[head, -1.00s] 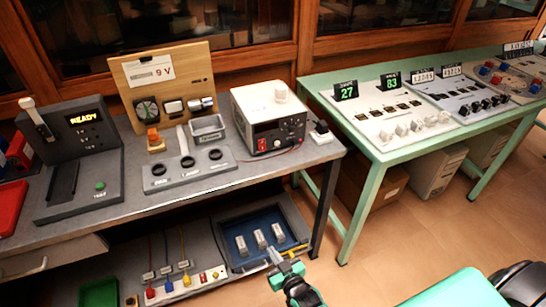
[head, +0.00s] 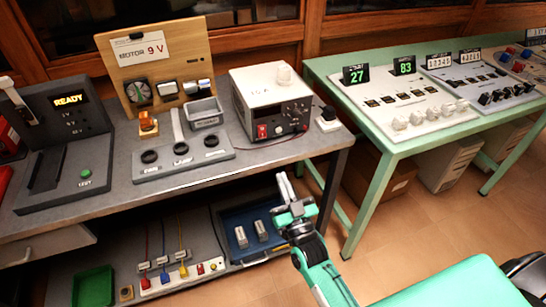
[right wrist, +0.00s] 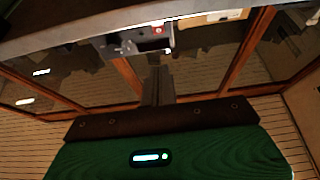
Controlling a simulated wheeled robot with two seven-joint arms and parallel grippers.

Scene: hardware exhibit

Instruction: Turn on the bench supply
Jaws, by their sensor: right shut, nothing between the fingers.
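The bench supply (head: 270,98) is a white-topped box with a dark front, standing at the right end of the grey bench. A red switch (head: 262,131) sits at the lower left of its front, with knobs and sockets to the right. My right gripper (head: 284,180) is shut and empty, fingers pointing up, in front of the bench's right end. In the picture it is below the supply and apart from it. In the right wrist view, a dim dark front with a small red part (right wrist: 158,30) shows near the top. My left gripper is not in view.
The grey bench's front edge (head: 200,183) and right leg (head: 331,185) are near my right gripper. A lower shelf holds a blue tray (head: 232,218) with metal blocks. A green table (head: 395,150) with instrument panels stands to the right.

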